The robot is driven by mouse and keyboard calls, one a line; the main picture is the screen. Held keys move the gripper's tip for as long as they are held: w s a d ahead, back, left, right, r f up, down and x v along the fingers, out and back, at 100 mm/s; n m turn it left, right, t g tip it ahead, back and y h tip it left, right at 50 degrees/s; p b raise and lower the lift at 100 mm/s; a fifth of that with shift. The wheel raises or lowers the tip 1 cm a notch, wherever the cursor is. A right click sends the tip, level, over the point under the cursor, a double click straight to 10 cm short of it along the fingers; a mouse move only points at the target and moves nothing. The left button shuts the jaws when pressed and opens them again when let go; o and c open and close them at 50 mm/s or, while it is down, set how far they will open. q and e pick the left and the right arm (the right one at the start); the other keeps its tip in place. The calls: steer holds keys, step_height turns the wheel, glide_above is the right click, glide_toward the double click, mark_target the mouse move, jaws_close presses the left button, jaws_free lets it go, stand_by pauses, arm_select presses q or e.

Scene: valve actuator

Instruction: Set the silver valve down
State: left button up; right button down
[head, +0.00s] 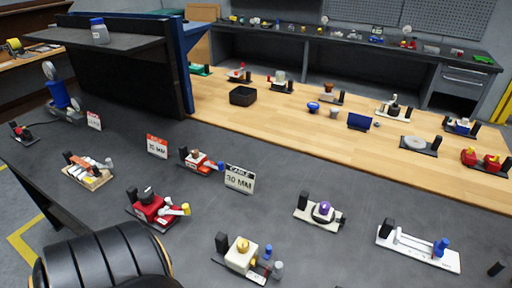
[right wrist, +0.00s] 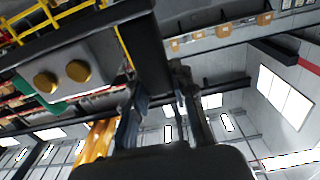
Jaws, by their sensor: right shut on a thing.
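In the right wrist view, my right gripper (right wrist: 160,115) is shut on the black upright post (right wrist: 150,50) of a fixture. A silver-grey valve block (right wrist: 75,75) with two gold round knobs sits on that fixture's dark base, to the left of the post. The fixture is tilted in this view, with high windows and ceiling behind it. The silver valve, the right gripper and the left gripper do not show in the head view.
The dark bench holds a red valve (head: 153,206), a cream valve (head: 241,253), a purple-topped one (head: 322,210) and a white one (head: 415,246). A 30 MM sign (head: 239,179) stands among them. Bare dark surface (head: 290,160) lies right of the sign.

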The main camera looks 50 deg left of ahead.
steer(key=shift+d, duration=0.2)
steer(key=shift+w+d+f+b, duration=0.4)
steer(key=shift+w+f+b, duration=0.1)
steer(key=shift+b, duration=0.25)
arm_select(q)
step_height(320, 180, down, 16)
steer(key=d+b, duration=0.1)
steer(key=b, duration=1.3)
arm_select(e)
steer(key=w+d+f, duration=0.6)
steer(key=w+f, duration=0.4)
steer(key=f, duration=0.2)
steer(key=shift+w+d, duration=0.25)
steer(key=shift+w, duration=0.15)
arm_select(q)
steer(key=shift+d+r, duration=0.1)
arm_select(e)
steer(key=shift+r, duration=0.1)
